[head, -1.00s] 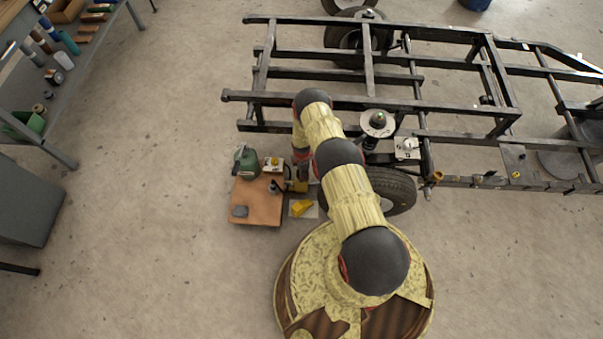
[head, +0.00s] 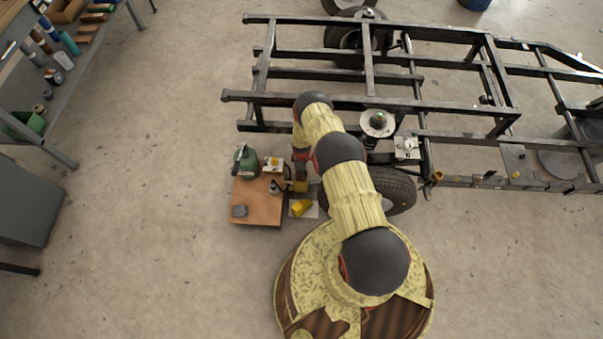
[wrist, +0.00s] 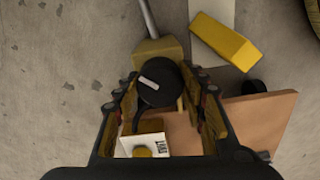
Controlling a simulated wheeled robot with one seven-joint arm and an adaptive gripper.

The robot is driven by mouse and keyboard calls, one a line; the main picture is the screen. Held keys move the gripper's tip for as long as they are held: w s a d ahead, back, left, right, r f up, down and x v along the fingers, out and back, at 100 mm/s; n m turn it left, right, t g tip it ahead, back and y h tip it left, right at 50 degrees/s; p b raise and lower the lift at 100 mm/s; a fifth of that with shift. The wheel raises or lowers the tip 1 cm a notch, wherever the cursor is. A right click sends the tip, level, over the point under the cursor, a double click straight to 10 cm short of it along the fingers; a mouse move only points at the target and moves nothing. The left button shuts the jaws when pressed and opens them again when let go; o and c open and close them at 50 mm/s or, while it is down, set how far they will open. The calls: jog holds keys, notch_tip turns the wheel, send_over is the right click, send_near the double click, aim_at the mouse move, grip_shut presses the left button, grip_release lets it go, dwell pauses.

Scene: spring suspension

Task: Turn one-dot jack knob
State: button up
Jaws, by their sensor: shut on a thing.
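A round black knob (wrist: 158,84) with a white bar on its top sits between my gripper's fingers in the wrist view. My gripper (wrist: 163,92) is shut on this knob, with a finger on each side. The knob is by a yellow jack body (wrist: 155,49) with a metal rod running up from it. The jack also shows in the head view (head: 299,187), beside the wheel. No dot marking is readable. My arm hides part of this area in the head view.
A brown board (head: 250,214) lies left of the jack, with a green can (head: 246,161) and a white box with a yellow button (head: 273,165). A yellow block (head: 301,207) is close by. The black frame (head: 370,103) stands above.

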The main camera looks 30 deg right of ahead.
jog(key=m, duration=0.4)
jog(key=shift+m, duration=0.3)
jog(key=m, duration=0.3)
jog(key=shift+m, duration=0.4)
jog(key=m, duration=0.3)
jog(key=shift+m, duration=0.3)
jog(key=m, duration=0.3)
jog(key=shift+m, duration=0.3)
jog(key=m, duration=1.2)
jog(key=shift+m, duration=0.4)
